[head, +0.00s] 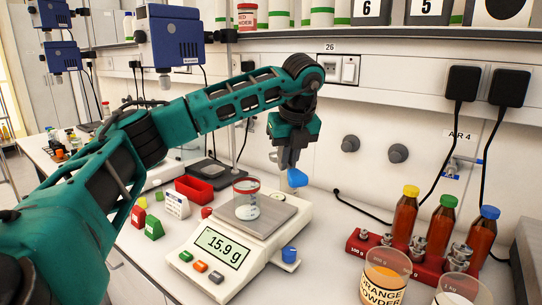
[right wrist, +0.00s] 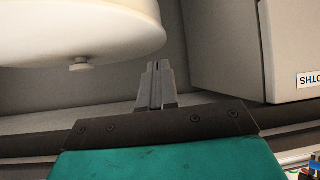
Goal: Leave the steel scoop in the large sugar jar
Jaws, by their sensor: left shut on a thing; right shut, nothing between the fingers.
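My left gripper (head: 287,160) hangs above the balance and is shut on a small blue piece (head: 297,177). I cannot tell whether this is part of a scoop, and I make out no steel scoop. A glass of white powder with a red rim (head: 246,204) stands on the balance pan below it. A glass jar with white contents (head: 455,299) is cut off at the bottom right; I cannot read its label, so I cannot tell whether it is the sugar jar. My right gripper (right wrist: 157,85) shows only in the right wrist view, shut and empty.
The balance (head: 215,262) reads 15.9 g. A jar labelled orange powder (head: 383,286) stands at the lower right. A red bin (head: 194,190) and small coloured blocks sit left of the balance.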

